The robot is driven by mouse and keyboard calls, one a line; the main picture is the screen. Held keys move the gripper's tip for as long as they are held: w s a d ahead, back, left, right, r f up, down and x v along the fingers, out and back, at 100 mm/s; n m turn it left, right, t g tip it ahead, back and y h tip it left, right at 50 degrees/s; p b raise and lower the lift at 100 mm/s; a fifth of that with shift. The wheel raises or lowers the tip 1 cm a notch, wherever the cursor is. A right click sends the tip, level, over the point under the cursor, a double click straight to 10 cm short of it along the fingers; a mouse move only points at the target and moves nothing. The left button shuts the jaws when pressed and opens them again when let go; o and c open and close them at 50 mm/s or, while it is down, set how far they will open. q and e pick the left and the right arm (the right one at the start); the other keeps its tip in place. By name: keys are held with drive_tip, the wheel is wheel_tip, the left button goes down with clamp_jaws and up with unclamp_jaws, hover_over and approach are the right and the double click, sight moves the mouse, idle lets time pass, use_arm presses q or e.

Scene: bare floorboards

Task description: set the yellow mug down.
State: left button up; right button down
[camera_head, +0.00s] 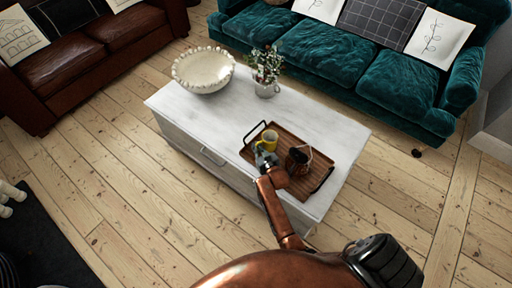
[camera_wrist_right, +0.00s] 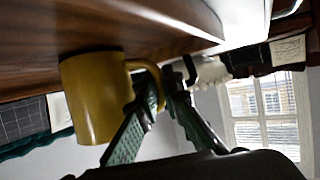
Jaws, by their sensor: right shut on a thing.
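The yellow mug (camera_head: 269,140) is at the left part of a brown wooden tray (camera_head: 312,188) with black handles, on the white coffee table. My right gripper (camera_head: 265,158) is at the mug's near side. In the right wrist view, which looks turned over, the yellow mug (camera_wrist_right: 93,98) hangs below the tray's wood (camera_wrist_right: 150,45). The fingers of my right gripper (camera_wrist_right: 160,90) are shut on its handle. The mug's base is at or very close to the wood; I cannot tell if it touches. My left gripper is not in view.
A dark pot (camera_head: 298,160) stands on the tray right of the mug, close to my right wrist. A white bowl (camera_head: 203,70) and a potted plant (camera_head: 266,72) stand farther back on the white table (camera_head: 225,115). A green sofa (camera_head: 335,50) is behind the table.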

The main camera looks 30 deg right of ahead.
drive_tip(key=shift+r, duration=0.1)
drive_tip(key=c, duration=2.5)
unclamp_jaws()
drive_tip(key=shift+f, duration=0.2)
drive_tip(key=o, duration=0.4)
drive_tip(key=shift+r, duration=0.1)
